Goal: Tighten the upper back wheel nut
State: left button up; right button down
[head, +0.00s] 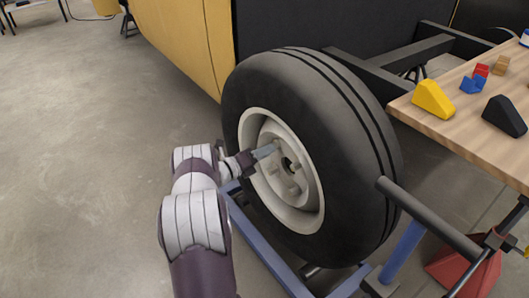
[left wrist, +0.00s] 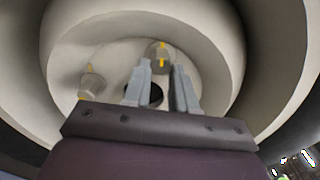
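The big black tyre (head: 335,130) stands upright with its cream rim (head: 312,214) facing left. Several nuts sit around the dark hub hole (left wrist: 152,96). My left gripper (head: 268,150) reaches into the rim from the left, at its upper part. In the left wrist view its two grey fingers (left wrist: 163,68) stand apart. A wheel nut (left wrist: 160,52) with a yellow mark shows between and just beyond the fingertips; I cannot tell whether they touch it. Another yellow-marked nut (left wrist: 91,84) sits to the left, clear of the fingers. My right gripper is not in view.
A wooden table (head: 465,125) at the right holds a yellow block (head: 433,98), a black block (head: 504,116) and small red and blue pieces. A blue frame (head: 268,252) and a dark grey bar (head: 430,218) lie near the tyre.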

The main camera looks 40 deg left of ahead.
pick_arm(q)
jog(key=o, duration=0.3)
jog(key=shift+o, duration=0.2)
jog(key=p+v, duration=0.4)
jog(key=v, duration=0.8)
jog(key=shift+s, duration=0.4)
jog(key=shift+a, duration=0.15)
